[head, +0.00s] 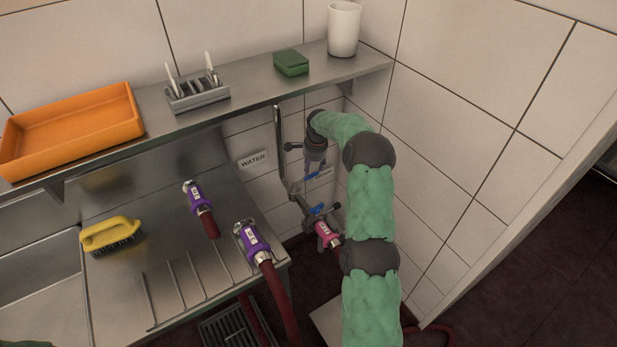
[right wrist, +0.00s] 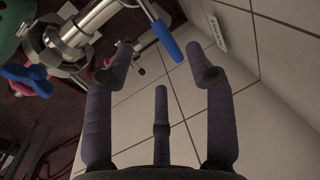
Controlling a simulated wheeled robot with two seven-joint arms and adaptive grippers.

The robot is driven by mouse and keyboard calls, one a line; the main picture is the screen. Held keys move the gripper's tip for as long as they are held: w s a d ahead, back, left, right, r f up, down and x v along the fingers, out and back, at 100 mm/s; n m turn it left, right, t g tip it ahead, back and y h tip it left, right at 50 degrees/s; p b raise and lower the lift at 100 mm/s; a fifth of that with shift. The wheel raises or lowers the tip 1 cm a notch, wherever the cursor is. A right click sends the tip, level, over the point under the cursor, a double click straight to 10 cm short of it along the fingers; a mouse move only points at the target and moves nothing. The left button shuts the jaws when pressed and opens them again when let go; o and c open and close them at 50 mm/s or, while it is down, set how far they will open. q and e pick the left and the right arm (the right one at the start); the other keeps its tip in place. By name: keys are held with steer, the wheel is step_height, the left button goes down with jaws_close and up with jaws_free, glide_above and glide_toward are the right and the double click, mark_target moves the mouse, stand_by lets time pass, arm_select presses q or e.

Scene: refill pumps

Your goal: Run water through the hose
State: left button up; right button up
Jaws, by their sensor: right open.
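Two red hoses with purple couplings lie on the steel drainboard: one coupling (head: 197,198) farther back, the other (head: 253,239) near the right edge. A pink coupling (head: 325,236) sits at the lower end of the wall pipework (head: 280,150). A white WATER label (head: 253,160) is on the tiles left of the pipe. My right gripper (head: 316,158) is by the pipework, partly hidden by its wrist. In the right wrist view its fingers (right wrist: 162,65) are open and empty, with a blue lever (right wrist: 167,41) just beyond them. My left gripper is out of view.
A shelf (head: 350,70) above holds an orange tray (head: 75,128), a grey rack (head: 197,95), a green sponge (head: 291,62) and a white cup (head: 344,28). A yellow brush (head: 110,235) lies by the sink. The tiled wall is close on the right.

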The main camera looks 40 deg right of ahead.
mark_target(310, 178)
steer(key=f+b, duration=0.1)
steer(key=f, duration=0.2)
steer(key=w+f+b, duration=0.1)
steer(key=f, duration=0.2)
steer(key=shift+w+f, duration=0.15)
steer(key=shift+f, duration=0.15)
jaws_close()
